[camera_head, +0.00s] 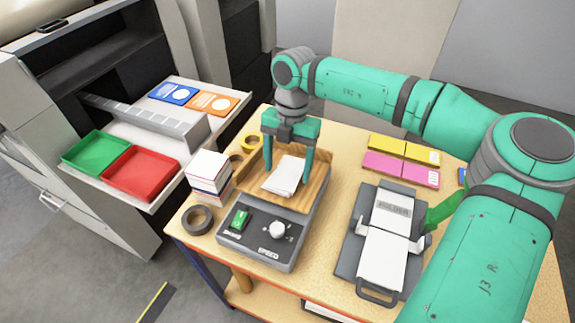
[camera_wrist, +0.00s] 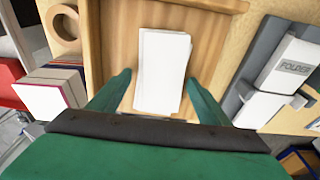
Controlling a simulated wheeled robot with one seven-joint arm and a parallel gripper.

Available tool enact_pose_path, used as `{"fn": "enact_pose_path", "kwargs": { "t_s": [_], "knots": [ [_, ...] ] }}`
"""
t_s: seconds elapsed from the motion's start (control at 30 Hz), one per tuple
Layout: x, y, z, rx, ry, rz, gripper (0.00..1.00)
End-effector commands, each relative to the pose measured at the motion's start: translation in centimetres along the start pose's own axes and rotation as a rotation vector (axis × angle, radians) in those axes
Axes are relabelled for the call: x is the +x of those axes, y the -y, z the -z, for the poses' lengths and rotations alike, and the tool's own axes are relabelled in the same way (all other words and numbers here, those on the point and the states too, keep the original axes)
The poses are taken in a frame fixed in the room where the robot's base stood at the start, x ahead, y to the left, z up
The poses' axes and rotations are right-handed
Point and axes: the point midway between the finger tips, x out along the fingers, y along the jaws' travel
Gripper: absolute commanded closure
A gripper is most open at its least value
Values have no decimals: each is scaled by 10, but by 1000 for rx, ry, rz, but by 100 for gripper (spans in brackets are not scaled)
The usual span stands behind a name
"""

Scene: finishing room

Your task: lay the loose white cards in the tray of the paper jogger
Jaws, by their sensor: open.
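The loose white cards (camera_head: 284,175) lie as a slightly fanned stack in the wooden tray of the paper jogger (camera_head: 318,181). They also show in the wrist view (camera_wrist: 162,70), flat on the wood. My gripper (camera_head: 287,163) is over the tray with its two green fingers apart, one on each side of the cards. In the wrist view the fingers (camera_wrist: 158,92) stand clear of the cards' edges, with wood showing between. The jogger's grey front panel has a green switch and a white speed knob.
A stack of white-edged cards or pads (camera_head: 208,178) stands left of the jogger, by a dark tape roll (camera_head: 197,219). A folder device (camera_head: 383,262) is at right. Yellow and pink packs (camera_head: 402,177) lie behind it. Green and red trays (camera_head: 140,190) sit on the machine shelf at left.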

Motion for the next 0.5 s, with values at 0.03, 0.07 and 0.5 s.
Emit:
{"fn": "enact_pose_path", "kwargs": {
  "t_s": [0.03, 0.07, 0.5],
  "knots": [
    [-2, 0, 0, 0, 1, 0, 29],
    [-4, 0, 0, 0, 1, 0, 29],
    [-76, 0, -1, 1, 3, -1, 29]
  ]
}}
